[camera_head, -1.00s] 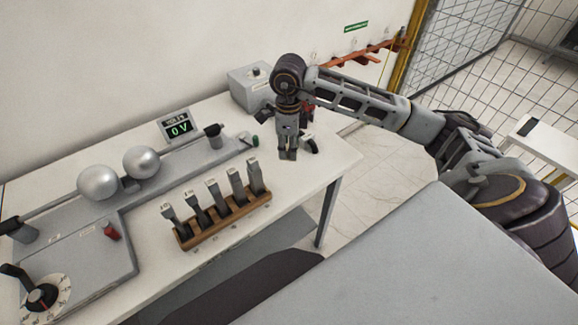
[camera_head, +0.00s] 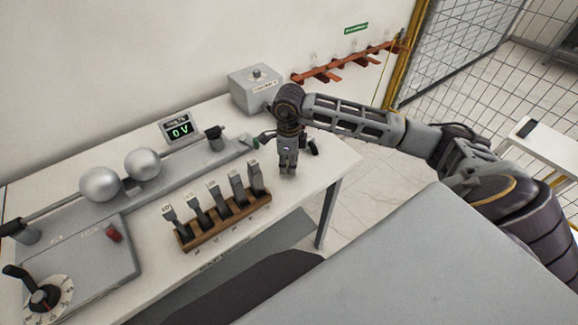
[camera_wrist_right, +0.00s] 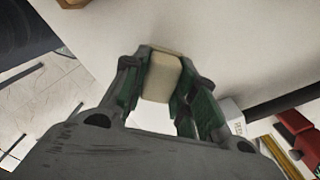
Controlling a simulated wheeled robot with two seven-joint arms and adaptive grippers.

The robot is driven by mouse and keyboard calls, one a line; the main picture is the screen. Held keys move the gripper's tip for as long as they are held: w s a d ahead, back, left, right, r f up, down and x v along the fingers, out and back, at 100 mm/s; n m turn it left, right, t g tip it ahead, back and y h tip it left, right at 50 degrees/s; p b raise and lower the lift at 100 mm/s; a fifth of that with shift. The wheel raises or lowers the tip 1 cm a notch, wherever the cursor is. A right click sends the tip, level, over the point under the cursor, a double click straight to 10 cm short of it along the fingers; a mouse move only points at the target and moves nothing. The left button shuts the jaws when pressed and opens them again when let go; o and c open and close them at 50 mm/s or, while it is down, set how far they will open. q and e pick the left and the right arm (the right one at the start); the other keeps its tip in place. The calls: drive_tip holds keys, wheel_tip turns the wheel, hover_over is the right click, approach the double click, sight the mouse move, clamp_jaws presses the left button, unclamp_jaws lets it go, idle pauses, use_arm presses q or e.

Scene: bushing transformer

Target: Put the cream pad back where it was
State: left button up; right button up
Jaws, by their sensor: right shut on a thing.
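The cream pad (camera_wrist_right: 161,77) sits between the fingers of my right gripper (camera_wrist_right: 160,85) in the right wrist view, and the fingers are shut on it. In the head view my right gripper (camera_head: 287,168) points down over the right end of the white table (camera_head: 335,160), to the right of the wooden rack. The pad cannot be made out in the head view. I cannot tell whether the pad touches the tabletop. My left gripper does not show in either view.
A wooden rack (camera_head: 226,222) with several grey-handled tools stands left of the gripper. A grey box (camera_head: 254,88) stands at the back. Two metal spheres (camera_head: 142,163) and a 0 V display (camera_head: 178,129) are further left. A red rack (camera_head: 345,64) hangs on the wall.

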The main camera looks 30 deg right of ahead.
drive_tip(key=shift+f, duration=0.85)
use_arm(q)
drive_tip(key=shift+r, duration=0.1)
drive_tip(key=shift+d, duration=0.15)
use_arm(e)
drive_tip(key=shift+f, duration=0.15)
drive_tip(key=o, duration=1)
drive_tip(key=shift+c, duration=0.2)
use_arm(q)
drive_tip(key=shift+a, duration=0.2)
use_arm(e)
drive_tip(key=shift+r, duration=0.2)
wheel_tip(320, 180, up, 10)
drive_tip(key=shift+r+b, duration=0.1)
drive_tip(key=shift+b, duration=0.55)
drive_tip(key=shift+r, duration=0.85)
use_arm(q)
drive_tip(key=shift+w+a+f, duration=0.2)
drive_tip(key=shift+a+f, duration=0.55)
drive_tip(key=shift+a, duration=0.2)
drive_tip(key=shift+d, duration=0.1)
